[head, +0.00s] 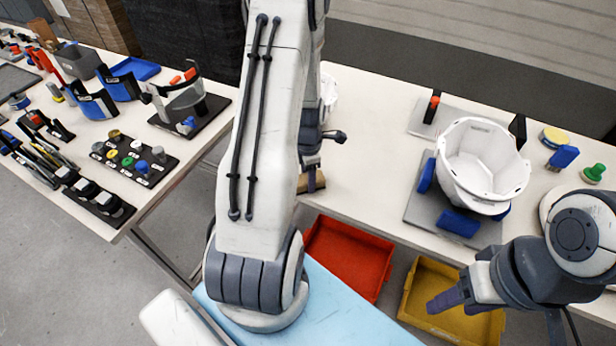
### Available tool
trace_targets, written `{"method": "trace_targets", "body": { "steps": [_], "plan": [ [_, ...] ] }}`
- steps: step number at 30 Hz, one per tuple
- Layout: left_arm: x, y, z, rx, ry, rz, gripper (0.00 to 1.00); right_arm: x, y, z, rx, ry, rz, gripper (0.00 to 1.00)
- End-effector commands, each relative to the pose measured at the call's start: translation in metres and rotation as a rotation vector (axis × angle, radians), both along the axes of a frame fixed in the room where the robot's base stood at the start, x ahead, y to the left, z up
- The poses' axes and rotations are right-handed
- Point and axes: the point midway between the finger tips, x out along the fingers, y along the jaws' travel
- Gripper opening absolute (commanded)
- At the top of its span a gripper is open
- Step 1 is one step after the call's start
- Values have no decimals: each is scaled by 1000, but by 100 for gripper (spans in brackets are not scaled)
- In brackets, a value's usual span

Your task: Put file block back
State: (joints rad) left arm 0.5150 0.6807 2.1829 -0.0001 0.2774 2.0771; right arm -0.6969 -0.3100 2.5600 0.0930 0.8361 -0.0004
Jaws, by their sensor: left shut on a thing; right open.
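A tan block (314,182), which looks like the file block, is at the front edge of the right table, partly hidden behind my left arm. My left gripper (311,164) is just above it and shut on it. Whether the block touches the table I cannot tell. My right gripper (455,300) is open and empty, at the lower right in front of the table and over the yellow bin.
A white helmet shell (484,160) sits on a grey fixture with blue pads (459,222). A red bin (348,258) and a yellow bin (418,294) are below the table front. The left table (84,216) is crowded with tools. Bare tabletop (375,150) lies between block and fixture.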

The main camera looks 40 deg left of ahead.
Motion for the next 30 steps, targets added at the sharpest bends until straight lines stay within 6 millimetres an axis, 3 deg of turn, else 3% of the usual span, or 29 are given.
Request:
{"method": "trace_targets", "body": {
  "steps": [7, 8, 9, 10, 22, 30],
  "plan": [
    [0, 0, -5, -1, 1, 0, 10, 0, 0, -3, 0, 0, 0, 58],
    [0, 0, -3, -1, 1, 0, 66, 0, 0, -2, 0, 0, 0, 58],
    [0, 0, -3, -1, 1, 0, 81, 0, 0, -2, 0, 0, 0, 58],
    [0, 0, -3, -1, 1, 0, 84, 0, 0, -2, 0, 0, 0, 58],
    [0, 0, 5, 1, -2, 0, 84, 0, 0, 0, 0, 0, 0, 58],
    [1, 0, 55, 4, -6, 0, 84, 0, 0, -2, 0, 0, 0, 58]
  ]
}}
